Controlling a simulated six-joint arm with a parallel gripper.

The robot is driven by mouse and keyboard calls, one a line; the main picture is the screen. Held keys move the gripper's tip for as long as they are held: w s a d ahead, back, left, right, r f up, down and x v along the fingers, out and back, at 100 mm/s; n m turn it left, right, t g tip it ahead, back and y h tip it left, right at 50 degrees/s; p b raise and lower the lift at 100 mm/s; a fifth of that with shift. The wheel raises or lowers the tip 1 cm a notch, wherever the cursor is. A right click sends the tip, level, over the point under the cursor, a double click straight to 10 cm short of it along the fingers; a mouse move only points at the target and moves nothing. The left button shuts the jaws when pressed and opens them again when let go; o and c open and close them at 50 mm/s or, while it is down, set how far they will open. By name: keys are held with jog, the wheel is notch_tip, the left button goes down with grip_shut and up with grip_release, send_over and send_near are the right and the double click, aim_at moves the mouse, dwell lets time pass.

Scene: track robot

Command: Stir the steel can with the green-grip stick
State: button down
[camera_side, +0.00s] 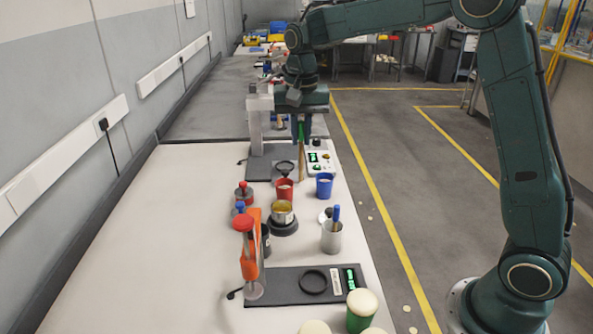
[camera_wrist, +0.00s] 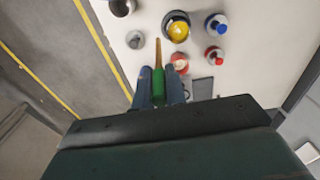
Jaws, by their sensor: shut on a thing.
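The steel can (camera_side: 282,214) holds yellow liquid and stands on a dark round base in the side view. It also shows from above in the wrist view (camera_wrist: 178,29). My gripper (camera_side: 301,129) is shut on the green grip of the stick (camera_side: 301,160), which hangs down roughly upright behind the can and above the bench. In the wrist view, my gripper's blue fingers (camera_wrist: 159,84) clasp the green grip, and the bare wooden end points toward the can's side. The stick's end is outside the can.
A red cup (camera_side: 284,188) and a blue cup (camera_side: 324,185) stand behind the can. A grey holder (camera_side: 331,238) with a blue-grip stick stands at its right. An orange stand (camera_side: 250,250) rises at front left, and a dark scale (camera_side: 300,286) lies in front.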

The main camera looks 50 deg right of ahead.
jog(key=w+a+f, duration=0.1)
jog(key=w+f, duration=0.2)
jog(key=w, duration=0.2)
jog(key=shift+a+f, duration=0.3)
jog(key=shift+a, duration=0.1)
jog(key=shift+s+f, duration=0.1)
jog(key=shift+f, duration=0.15)
notch_tip(320, 180, down, 10)
jog(key=shift+f, duration=0.25)
dwell(1.2)
